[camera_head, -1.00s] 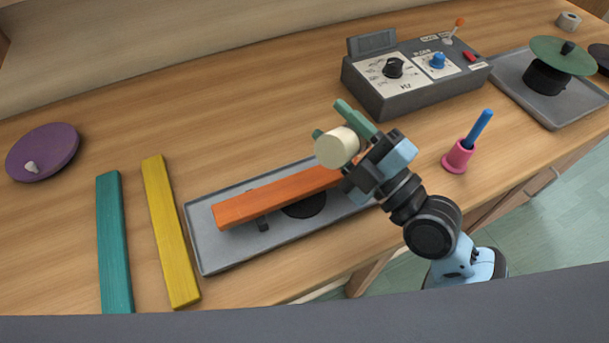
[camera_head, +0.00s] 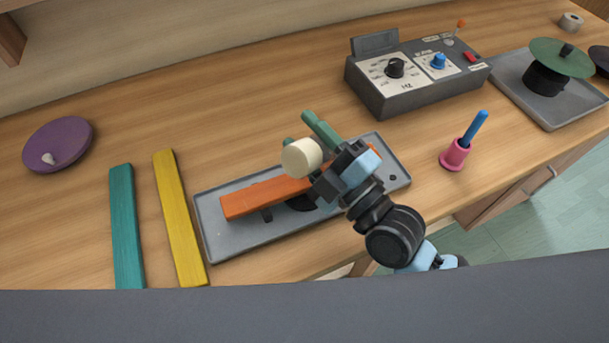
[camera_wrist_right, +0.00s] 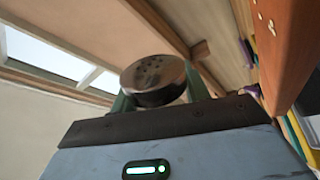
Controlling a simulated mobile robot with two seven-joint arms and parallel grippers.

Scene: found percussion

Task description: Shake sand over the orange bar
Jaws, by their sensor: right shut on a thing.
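The orange bar (camera_head: 262,194) lies raised over a grey tray (camera_head: 228,248), and my right arm hides part of its right half. My right gripper (camera_head: 303,143), with green fingers, is shut on a cream-coloured shaker (camera_head: 301,158) above the bar's middle. In the right wrist view the shaker (camera_wrist_right: 155,80) shows a metal cap with dark holes, between the fingers. The orange bar (camera_wrist_right: 292,45) is at the right edge there, with a few pale specks on it. My left gripper is not in view.
A teal bar (camera_head: 125,230) and a yellow bar (camera_head: 179,220) lie left of the tray. A purple disc (camera_head: 60,140) is farther left. A grey control box (camera_head: 420,88), a pink cup (camera_head: 454,155) with a blue stick, and a tray (camera_head: 548,108) with a green disc are right.

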